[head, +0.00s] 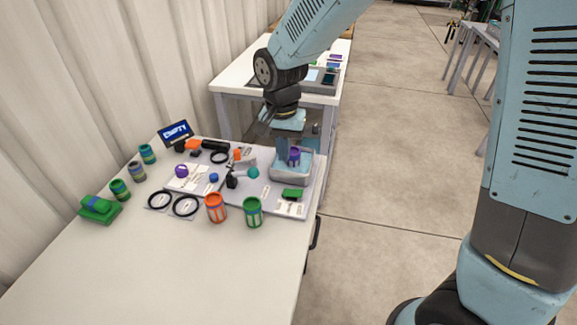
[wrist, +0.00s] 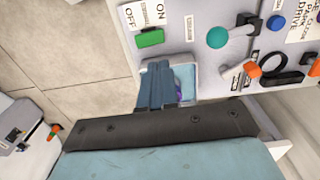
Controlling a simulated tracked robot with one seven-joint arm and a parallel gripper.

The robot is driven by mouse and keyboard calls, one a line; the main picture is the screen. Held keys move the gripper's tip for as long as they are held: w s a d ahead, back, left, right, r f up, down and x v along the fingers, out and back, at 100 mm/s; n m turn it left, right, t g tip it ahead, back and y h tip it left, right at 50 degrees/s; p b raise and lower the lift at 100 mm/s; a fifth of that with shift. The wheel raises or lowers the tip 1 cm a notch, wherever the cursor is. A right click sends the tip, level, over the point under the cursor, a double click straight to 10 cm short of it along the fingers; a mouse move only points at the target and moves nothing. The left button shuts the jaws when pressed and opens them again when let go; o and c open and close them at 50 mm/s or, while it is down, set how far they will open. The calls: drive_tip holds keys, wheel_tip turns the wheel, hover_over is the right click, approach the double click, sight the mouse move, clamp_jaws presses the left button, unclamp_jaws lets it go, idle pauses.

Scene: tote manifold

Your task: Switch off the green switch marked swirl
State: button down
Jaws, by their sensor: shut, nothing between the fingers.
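The green switch (head: 293,193) lies on the front right of the grey panel (head: 258,205). In the wrist view the green switch (wrist: 150,38) sits beside a white label with ON and OFF; its smaller word is too small to read surely. I cannot tell which way the switch is set. My gripper (head: 290,165) points down over the open pale tote behind the switch. In the wrist view my gripper's fingers (wrist: 158,68) are together and empty, apart from the switch. A purple thing (head: 294,155) shows at the tote, partly hidden by the fingers.
The pale tote (head: 292,180) stands at the panel's right edge. A teal knob (head: 253,173) and a black-based lever (head: 232,181) are left of it. Orange (head: 215,207) and green (head: 252,212) cups stand in front. The front of the table (head: 170,265) is clear.

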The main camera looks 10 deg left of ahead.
drive_tip(key=shift+a+r, duration=0.15)
drive_tip(key=shift+r, duration=0.55)
drive_tip(key=shift+a+r, duration=0.15)
drive_tip(key=shift+r, duration=0.5)
